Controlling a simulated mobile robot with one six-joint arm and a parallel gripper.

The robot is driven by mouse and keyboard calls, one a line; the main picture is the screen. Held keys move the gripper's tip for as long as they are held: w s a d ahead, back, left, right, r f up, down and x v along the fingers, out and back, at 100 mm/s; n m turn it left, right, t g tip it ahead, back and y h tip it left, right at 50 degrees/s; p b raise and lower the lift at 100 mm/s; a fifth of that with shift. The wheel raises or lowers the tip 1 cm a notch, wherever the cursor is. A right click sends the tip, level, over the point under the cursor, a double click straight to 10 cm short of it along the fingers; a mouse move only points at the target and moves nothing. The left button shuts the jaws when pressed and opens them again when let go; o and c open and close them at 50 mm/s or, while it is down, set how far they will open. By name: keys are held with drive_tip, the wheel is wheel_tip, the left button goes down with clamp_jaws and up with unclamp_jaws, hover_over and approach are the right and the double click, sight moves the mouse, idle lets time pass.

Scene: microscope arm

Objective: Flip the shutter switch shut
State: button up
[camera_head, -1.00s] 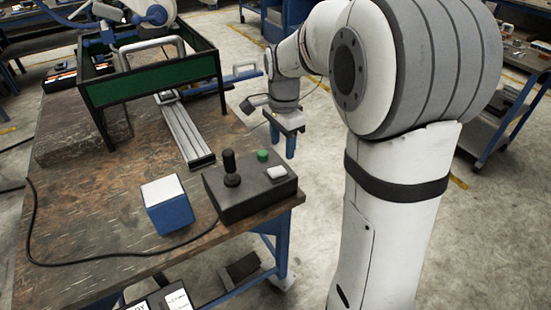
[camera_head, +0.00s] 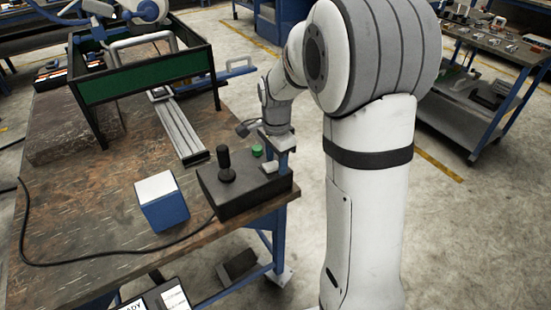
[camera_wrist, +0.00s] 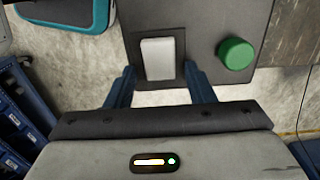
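The shutter switch appears to be the white rocker (camera_head: 269,167) on the right end of the black control box (camera_head: 232,197). In the wrist view the white rocker (camera_wrist: 158,58) sits in a dark square frame; which way it is tipped I cannot tell. My gripper (camera_head: 277,147) is just behind and above the switch in the head view. In the wrist view my gripper (camera_wrist: 160,85) has its two blue fingers apart, one to each side of the rocker, with nothing between them. Whether they touch the box is unclear.
A green button (camera_wrist: 236,54) is right of the rocker in the wrist view. A black joystick (camera_head: 225,165) stands on the box. A blue and white cube (camera_head: 163,203) and a black cable lie on the worn table (camera_head: 95,215). A green-sided frame (camera_head: 143,82) stands behind.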

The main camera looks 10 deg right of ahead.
drive_tip(key=c, duration=0.9)
drive_tip(key=h+b, duration=0.1)
drive_tip(key=b, duration=0.1)
drive_tip(key=a+t+h+b, duration=0.1)
drive_tip(key=h, duration=0.1)
drive_tip(key=shift+s+f+b, duration=0.15)
drive_tip(key=shift+f+b, duration=0.15)
drive_tip(key=shift+b, duration=0.1)
drive_tip(key=shift+r+h+b, duration=0.3)
drive_tip(key=shift+h+b, duration=0.3)
drive_tip(key=shift+b, duration=0.3)
drive_tip(key=shift+r, duration=0.1)
drive_tip(key=o, duration=1)
drive_tip(key=shift+r, duration=0.1)
